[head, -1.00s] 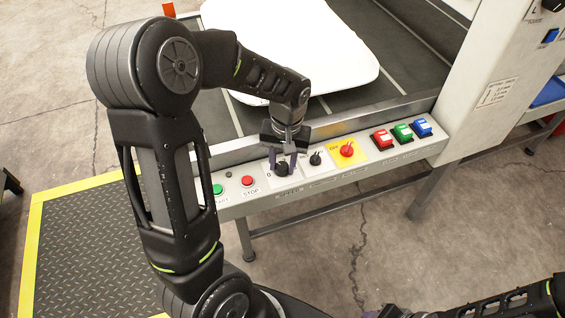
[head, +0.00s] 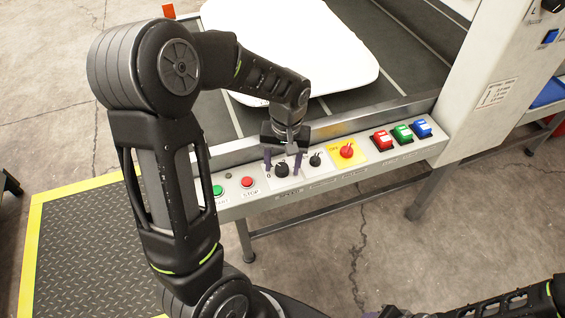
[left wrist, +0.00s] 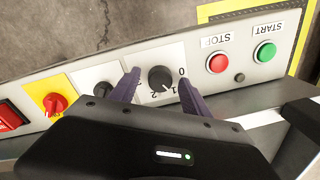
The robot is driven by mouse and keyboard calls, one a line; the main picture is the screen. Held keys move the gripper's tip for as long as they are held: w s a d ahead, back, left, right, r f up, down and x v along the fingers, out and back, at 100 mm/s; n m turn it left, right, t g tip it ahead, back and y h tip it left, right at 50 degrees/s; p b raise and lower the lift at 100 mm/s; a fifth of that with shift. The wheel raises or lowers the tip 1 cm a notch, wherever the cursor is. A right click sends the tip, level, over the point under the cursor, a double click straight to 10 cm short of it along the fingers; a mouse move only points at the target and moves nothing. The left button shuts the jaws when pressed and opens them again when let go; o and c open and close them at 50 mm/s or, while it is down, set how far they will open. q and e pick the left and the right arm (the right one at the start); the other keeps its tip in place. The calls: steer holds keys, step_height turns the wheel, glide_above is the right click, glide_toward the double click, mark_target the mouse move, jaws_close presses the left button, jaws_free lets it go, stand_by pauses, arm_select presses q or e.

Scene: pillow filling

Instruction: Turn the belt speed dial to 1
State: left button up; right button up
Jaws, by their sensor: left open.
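The black dial with the scale 0, 1, 2 (head: 282,170) is on the white control strip, right of the red STOP button. It also shows in the left wrist view (left wrist: 161,78), where its pointer side seems to face the 1, but the mark is too small to be sure. My left gripper (head: 283,164) is open, with one purple finger on each side of this dial. In the left wrist view the fingers (left wrist: 157,75) stand apart from the knob, with gaps on both sides. Only a bit of my right gripper (head: 389,312) shows at the bottom edge.
Left of the dial are the STOP button (head: 247,182) and green START button (head: 217,190). Right of it are a smaller black knob (head: 315,160), a red knob on yellow (head: 347,151) and several coloured switches. A white pillow (head: 300,45) lies on the belt behind.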

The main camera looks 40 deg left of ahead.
mark_target(284, 167)
arm_select(q)
steer(key=r, duration=0.7)
steer(key=shift+w+d+r+p, duration=0.15)
steer(key=shift+d+r+p, duration=0.15)
steer(key=shift+r, duration=0.1)
steer(key=shift+a, duration=0.1)
